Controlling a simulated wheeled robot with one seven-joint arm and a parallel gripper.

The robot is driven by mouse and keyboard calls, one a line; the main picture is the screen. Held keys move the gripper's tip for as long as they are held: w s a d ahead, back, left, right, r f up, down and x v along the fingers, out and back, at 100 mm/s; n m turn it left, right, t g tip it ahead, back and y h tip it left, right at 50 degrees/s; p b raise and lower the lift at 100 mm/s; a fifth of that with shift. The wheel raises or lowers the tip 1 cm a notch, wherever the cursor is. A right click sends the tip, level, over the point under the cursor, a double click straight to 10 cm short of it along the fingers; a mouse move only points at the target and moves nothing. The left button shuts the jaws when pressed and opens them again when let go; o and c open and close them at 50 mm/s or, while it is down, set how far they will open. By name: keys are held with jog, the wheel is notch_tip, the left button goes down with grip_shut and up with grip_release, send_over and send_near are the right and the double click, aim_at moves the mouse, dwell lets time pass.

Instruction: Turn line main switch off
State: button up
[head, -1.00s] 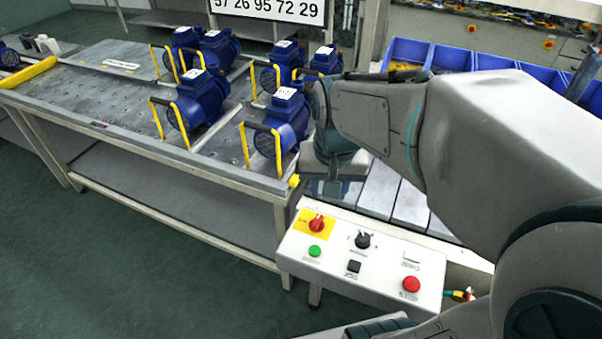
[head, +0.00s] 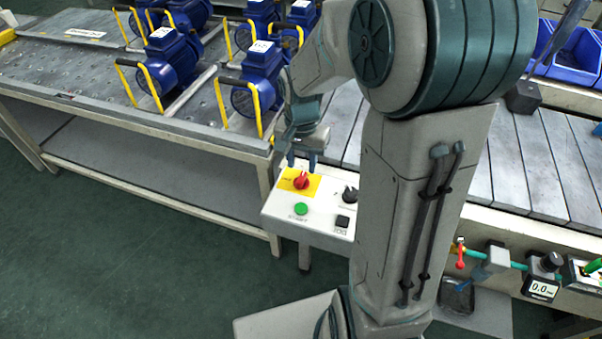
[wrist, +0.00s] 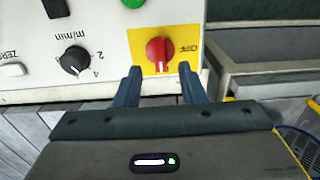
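The line main switch is a red rotary knob (head: 301,182) on a yellow plate, at the top left corner of the white control panel (head: 277,207). In the wrist view the red knob (wrist: 160,50) shows between and just beyond my two fingertips, with its pale line along the fingers' direction and an "OFF" mark on the plate beside it. My gripper (wrist: 158,72) is open, its blue fingers apart and apparently not touching the knob. In the head view my gripper (head: 302,160) is just behind the knob.
A green button (head: 301,208), a black dial (head: 350,194) and a black square button (head: 342,221) sit close by on the panel. The bench with blue pumps (head: 172,62) stands left. My arm hides the panel's right part.

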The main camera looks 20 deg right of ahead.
aim_at(302, 177)
jog(key=shift+f, duration=2.35)
grip_shut()
